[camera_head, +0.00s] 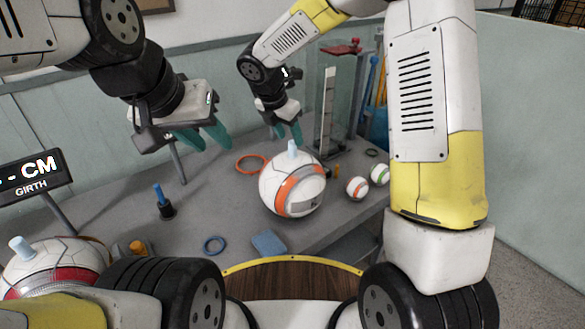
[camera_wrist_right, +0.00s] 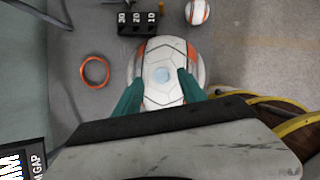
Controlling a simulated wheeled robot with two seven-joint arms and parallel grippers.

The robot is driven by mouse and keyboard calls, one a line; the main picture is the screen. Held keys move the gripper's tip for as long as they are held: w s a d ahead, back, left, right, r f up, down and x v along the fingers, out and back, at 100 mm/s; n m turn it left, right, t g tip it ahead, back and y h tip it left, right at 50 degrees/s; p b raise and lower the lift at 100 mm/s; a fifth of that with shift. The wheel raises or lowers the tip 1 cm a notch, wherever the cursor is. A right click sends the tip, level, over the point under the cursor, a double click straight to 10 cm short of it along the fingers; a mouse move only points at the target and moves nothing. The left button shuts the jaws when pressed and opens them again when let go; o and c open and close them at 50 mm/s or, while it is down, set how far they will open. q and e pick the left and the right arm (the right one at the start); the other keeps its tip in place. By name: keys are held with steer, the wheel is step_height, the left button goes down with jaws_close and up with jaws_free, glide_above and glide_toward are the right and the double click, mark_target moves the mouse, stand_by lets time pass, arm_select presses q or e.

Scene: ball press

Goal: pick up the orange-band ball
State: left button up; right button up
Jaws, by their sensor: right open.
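A large white ball with an orange band (camera_head: 276,184) sits on the grey table, with a light blue knob on its top. In the right wrist view the same ball (camera_wrist_right: 163,95) is centred between the fingers. My right gripper (camera_head: 288,136) is open above the ball; its teal fingertips (camera_wrist_right: 162,78) appear to either side of the knob. Whether they touch the ball cannot be told. My left gripper (camera_head: 204,138) is open and empty, in the air to the left of the ball. A smaller white ball with an orange band (camera_head: 357,188) lies to the right.
An orange ring (camera_head: 251,164) lies behind the large ball. A green-band ball (camera_head: 380,174), a clear upright gauge (camera_head: 327,115), a blue block (camera_head: 269,243) and a blue ring (camera_head: 214,245) are around it. A red-band ball (camera_head: 58,258) is at lower left.

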mark_target(291, 142)
steer(key=x, duration=0.4)
steer(key=shift+s+f, duration=0.1)
steer(key=shift+f, duration=0.3)
jaws_close()
steer(key=shift+r, duration=0.1)
stand_by(0.9)
